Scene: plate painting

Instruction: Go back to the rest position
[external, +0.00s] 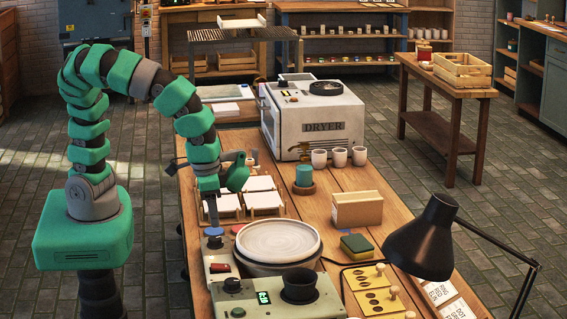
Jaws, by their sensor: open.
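My gripper (214,206) hangs at the end of my green and grey arm, over the left side of the long wooden table (375,178). It points down beside a rack of white tiles (262,184) and looks open; nothing shows held in it. Its fingers are small and partly hidden by the green housing. A round white plate (278,240) lies on a turntable (268,267) to the front right of the gripper, apart from it.
A white dryer (312,118) stands behind, with several white cups (338,157) before it. A green jar (304,178), a cardboard holder (357,209), a sponge (357,245), a control box (278,298) and a black lamp (424,238) crowd the table. Floor at left is clear.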

